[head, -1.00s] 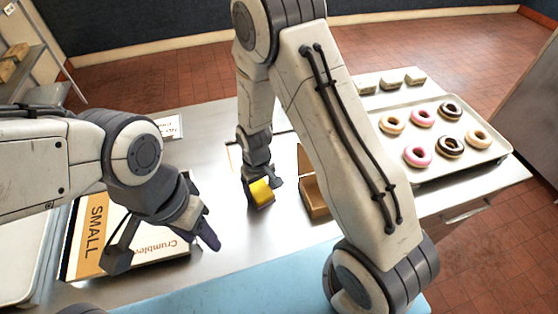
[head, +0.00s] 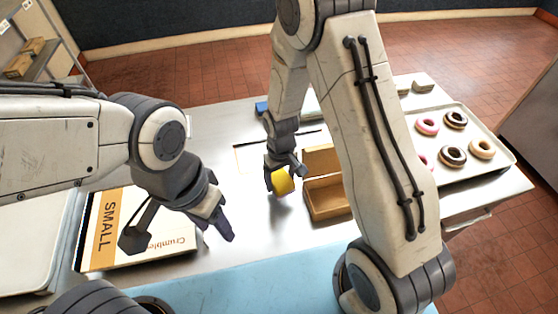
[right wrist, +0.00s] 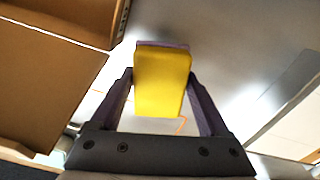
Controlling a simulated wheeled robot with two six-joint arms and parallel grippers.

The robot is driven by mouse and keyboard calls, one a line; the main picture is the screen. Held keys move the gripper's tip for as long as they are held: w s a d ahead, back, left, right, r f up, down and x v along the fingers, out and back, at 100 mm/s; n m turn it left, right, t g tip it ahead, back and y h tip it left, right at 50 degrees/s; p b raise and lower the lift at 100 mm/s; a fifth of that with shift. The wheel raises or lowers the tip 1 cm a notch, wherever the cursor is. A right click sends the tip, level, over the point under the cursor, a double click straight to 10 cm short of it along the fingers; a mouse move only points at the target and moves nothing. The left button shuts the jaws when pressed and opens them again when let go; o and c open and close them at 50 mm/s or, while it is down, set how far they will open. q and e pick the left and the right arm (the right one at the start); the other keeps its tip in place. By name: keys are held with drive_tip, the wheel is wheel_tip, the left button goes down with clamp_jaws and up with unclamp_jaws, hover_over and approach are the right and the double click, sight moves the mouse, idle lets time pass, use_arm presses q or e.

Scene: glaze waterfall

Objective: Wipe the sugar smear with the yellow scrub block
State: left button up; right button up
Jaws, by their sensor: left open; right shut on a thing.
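The yellow scrub block (head: 283,183) is between the fingers of my right gripper (head: 285,172), above the steel table in the middle of the head view. In the right wrist view the yellow block (right wrist: 162,82) fills the gap between both fingers, with a purplish layer along its far edge. My right gripper (right wrist: 160,95) is shut on it. My left gripper (head: 222,226) is open and empty, over the right edge of a flat box. I cannot make out the sugar smear in either view.
An open brown cardboard box (head: 328,200) stands just right of the block. A flat box marked SMALL (head: 125,235) lies at the left. A tray (head: 490,131) of doughnuts is at the right. A blue strip (head: 240,285) runs along the front. Bare steel lies left of the block.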

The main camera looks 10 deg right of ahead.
drive_tip(key=shift+r+p, duration=1)
drive_tip(key=shift+r, duration=0.55)
